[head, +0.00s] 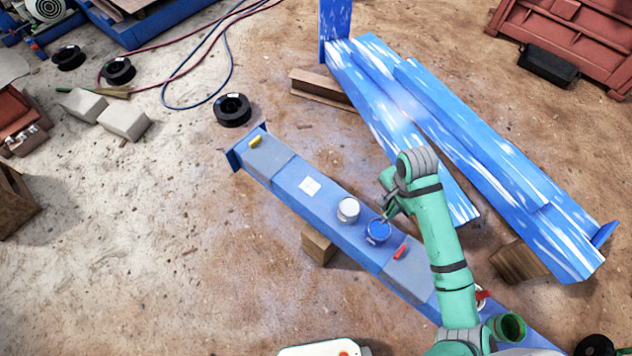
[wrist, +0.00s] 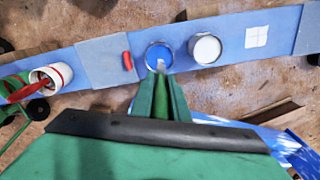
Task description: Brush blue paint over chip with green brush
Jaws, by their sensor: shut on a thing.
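My gripper (wrist: 160,97) is shut on the green brush (wrist: 161,106). The brush's pale tip points down at the can of blue paint (wrist: 158,54); I cannot tell whether it touches the paint. In the head view my gripper (head: 387,207) is just above the blue can (head: 378,231), and the brush is mostly hidden by the arm. A white square patch (head: 310,186), which looks like the chip, lies on the blue beam (head: 285,184), left of the cans. It also shows in the wrist view (wrist: 257,37), to the right.
A white can (head: 348,209) stands between the blue can and the patch. A red object (head: 400,250) and a yellow one (head: 254,141) lie on grey pads. A white bucket (wrist: 48,76) holds something red. Scuffed blue beams (head: 470,130) lie to the right.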

